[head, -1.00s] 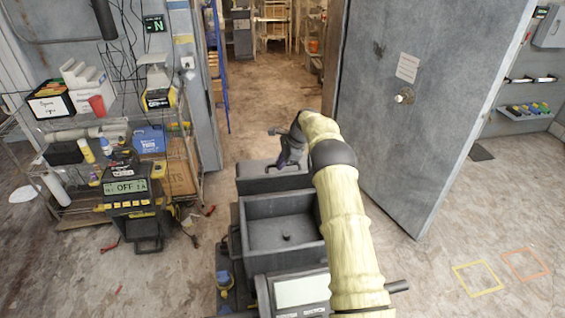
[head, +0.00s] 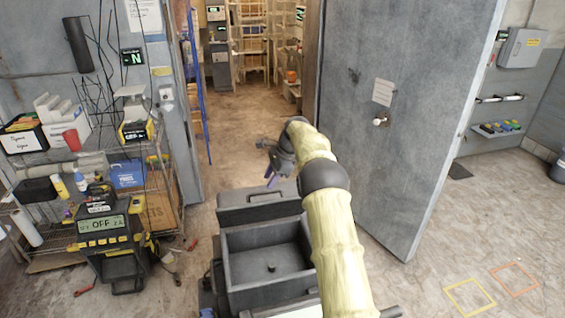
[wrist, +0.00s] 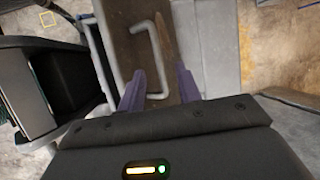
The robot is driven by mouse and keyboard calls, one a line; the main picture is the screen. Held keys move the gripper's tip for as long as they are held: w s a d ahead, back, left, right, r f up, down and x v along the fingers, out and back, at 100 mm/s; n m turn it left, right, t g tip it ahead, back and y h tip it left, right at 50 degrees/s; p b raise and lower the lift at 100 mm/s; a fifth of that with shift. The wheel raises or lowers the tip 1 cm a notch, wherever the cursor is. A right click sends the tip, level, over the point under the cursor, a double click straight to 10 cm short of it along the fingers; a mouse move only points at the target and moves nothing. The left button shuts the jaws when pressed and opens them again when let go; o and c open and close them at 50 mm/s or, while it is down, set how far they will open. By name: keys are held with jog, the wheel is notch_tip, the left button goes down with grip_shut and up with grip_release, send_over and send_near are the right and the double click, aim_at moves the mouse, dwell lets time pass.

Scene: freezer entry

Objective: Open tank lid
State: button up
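A dark grey box with a flat lid (head: 235,213) stands just behind an open grey basin. A bar handle (head: 265,197) lies on the lid; it also shows as a pale U-shaped bar in the wrist view (wrist: 125,52). My gripper (head: 270,181) is above the lid, a little above the handle in the picture. In the wrist view, the purple fingers of my gripper (wrist: 160,72) are apart, with part of the handle in the picture between them. No contact with the handle is clear. The lid looks down, though its far edge is hard to see.
The open basin (head: 240,268) is nearest to me. A wire shelf (head: 160,215) with boxes and a yellow-black device reading OFF (head: 112,235) stands left. A large grey door (head: 420,130) stands open at right.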

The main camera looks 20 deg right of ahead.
jog(key=v, duration=1)
jog(key=shift+w+d+b, duration=0.2)
jog(key=shift+d+b, duration=0.05)
jog(key=shift+b, duration=0.2)
jog(key=shift+a, duration=0.15)
